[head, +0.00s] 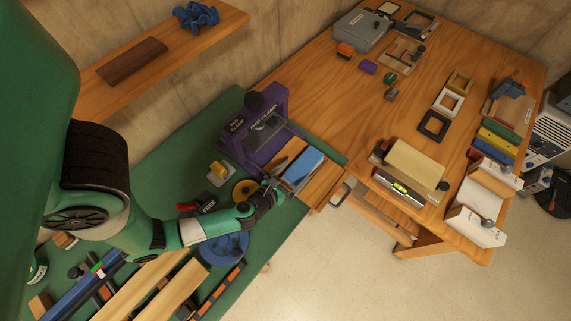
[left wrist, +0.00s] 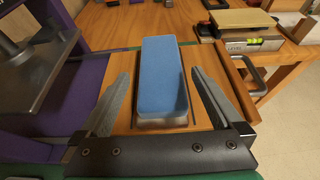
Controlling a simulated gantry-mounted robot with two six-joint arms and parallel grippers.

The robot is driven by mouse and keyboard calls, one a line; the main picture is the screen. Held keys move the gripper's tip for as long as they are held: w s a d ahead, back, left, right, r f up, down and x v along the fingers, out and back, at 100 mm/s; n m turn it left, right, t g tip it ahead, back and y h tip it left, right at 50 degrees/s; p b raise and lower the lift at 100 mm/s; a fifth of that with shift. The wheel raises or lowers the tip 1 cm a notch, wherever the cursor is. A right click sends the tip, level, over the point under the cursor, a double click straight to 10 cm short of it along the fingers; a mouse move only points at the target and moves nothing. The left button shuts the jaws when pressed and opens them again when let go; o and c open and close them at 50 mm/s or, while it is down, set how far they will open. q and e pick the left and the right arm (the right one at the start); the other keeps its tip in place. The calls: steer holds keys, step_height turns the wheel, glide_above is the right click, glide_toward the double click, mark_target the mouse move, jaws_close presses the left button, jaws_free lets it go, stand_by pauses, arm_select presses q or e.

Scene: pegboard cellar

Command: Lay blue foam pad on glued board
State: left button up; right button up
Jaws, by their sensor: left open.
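The blue foam pad (head: 302,166) lies flat at the edge of the green bench, beside the purple pad clamp (head: 248,143). In the left wrist view the pad (left wrist: 161,82) has a grey strip along its lower near edge and wood around it. This wooden piece (left wrist: 93,73) also shows in the head view (head: 325,186); I cannot tell if it is the glued board. My left gripper (head: 282,172) is open, its fingers (left wrist: 161,70) spread on either side of the pad with visible gaps. My right gripper is not in view.
The clamp stands close on the left in the left wrist view (left wrist: 38,65). A yellow tape ring (head: 243,190) and a blue round base (head: 224,247) lie near my left forearm. A wooden table (head: 330,85) with blocks, frames and a level adjoins on the right.

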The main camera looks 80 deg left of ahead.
arm_select(q)
steer(key=v, duration=0.5)
steer(key=shift+s+d+r, duration=0.1)
steer(key=shift+s+d, duration=0.05)
steer(key=shift+s, duration=0.1)
